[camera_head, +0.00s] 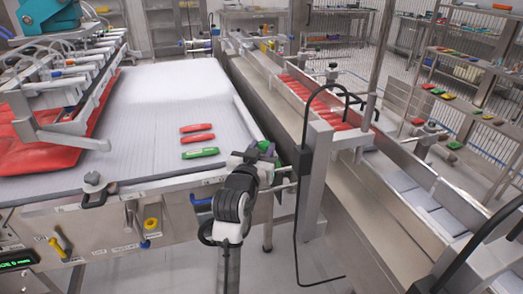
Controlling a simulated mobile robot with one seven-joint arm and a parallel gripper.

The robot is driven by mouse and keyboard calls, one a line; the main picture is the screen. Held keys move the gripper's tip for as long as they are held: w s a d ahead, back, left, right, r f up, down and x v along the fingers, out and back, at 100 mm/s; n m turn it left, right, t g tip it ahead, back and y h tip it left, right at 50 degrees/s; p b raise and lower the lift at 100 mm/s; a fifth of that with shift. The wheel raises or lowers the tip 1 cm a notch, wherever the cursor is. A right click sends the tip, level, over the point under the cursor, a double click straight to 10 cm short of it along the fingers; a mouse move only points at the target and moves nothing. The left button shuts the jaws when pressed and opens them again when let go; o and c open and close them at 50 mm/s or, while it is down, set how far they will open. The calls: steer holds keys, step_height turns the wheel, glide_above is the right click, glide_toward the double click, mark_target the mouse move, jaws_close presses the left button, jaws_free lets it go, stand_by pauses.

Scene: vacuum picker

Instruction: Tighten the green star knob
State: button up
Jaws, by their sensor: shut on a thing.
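The green star knob (277,166) shows as a small patch of green at the right front corner of the white belt table. My gripper (267,153) is at that corner, shut on the knob. My wrist and the gripper body hide most of the knob, so its lobes and how far it is turned cannot be seen. My arm reaches up to it from the lower middle of the picture.
On the white belt (150,110) lie two red pieces (198,133) and a green piece (200,153). A grey knob (93,182) stands at the front left edge. A metal post with a black cable (308,150) rises close to my gripper's right.

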steer(key=shift+a+f+h, duration=0.1)
steer(key=shift+f+h, duration=0.05)
steer(key=shift+h, duration=0.15)
steer(key=m+h+b, duration=0.1)
steer(key=b, duration=0.1)
steer(key=m+g+h+b, duration=0.1)
steer(key=h+b, duration=0.1)
steer(key=shift+w+a+f+m+g, duration=0.1)
steer(key=shift+w+a+m+g, duration=0.1)
steer(key=shift+m+g, duration=0.15)
steer(key=m+g+h+b, duration=0.1)
steer(key=h, duration=0.1)
steer(key=m+g+h+b, duration=0.1)
steer(key=m+h+b, duration=0.1)
steer(key=shift+w+a+g, duration=0.1)
steer(key=shift+a+g, duration=0.1)
steer(key=shift+g, duration=0.15)
steer(key=shift+r+b, duration=0.25)
steer(key=shift+b, duration=0.1)
steer(key=o, duration=1)
steer(key=shift+c, duration=0.2)
steer(key=b+v, duration=0.2)
steer(key=v, duration=1.2)
steer(key=shift+w, duration=0.2)
